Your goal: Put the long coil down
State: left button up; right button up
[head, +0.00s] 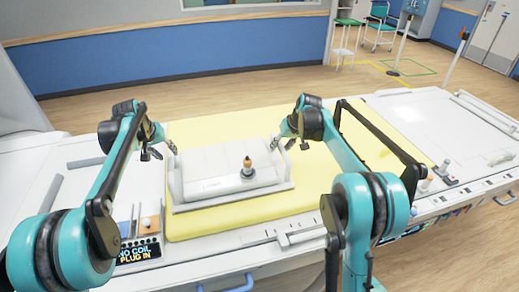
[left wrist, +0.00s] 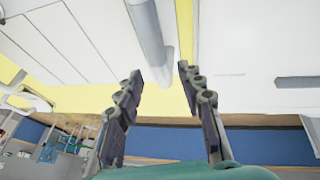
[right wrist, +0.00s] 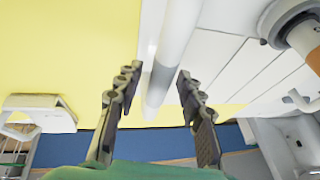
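The long coil (head: 225,172) is a white, wide, low block with raised rails along its two short ends. It is level over the yellow mat (head: 215,222) and looks to rest on it; a small gap underneath cannot be ruled out. My left gripper (head: 160,151) is at its left end rail, and my right gripper (head: 292,145) is at its right end rail. In the left wrist view, a grey rail (left wrist: 150,38) lies between the parted fingers (left wrist: 158,74). In the right wrist view, a rail (right wrist: 172,55) likewise lies between parted fingers (right wrist: 158,72). Neither pair visibly clamps it.
A brown-tipped knob (head: 247,168) stands at the coil's front. A black frame (head: 383,140) rises over the mat right of the coil. A display (head: 138,252) reading "NO COIL PLUG IN" is at the table's front left. Bare mat lies in front of and right of the coil.

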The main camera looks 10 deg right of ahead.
jog(key=shift+s+r, duration=0.1)
jog(key=shift+r, duration=0.05)
pick_arm(q)
jog(key=v, duration=0.7)
jog(key=shift+r, duration=0.3)
pick_arm(e)
jog(key=v, duration=1.1)
jog(key=shift+r, duration=0.3)
pick_arm(q)
jog(key=shift+s, duration=0.15)
pick_arm(e)
jog(key=shift+s+d, duration=0.1)
jog(key=shift+d, duration=0.05)
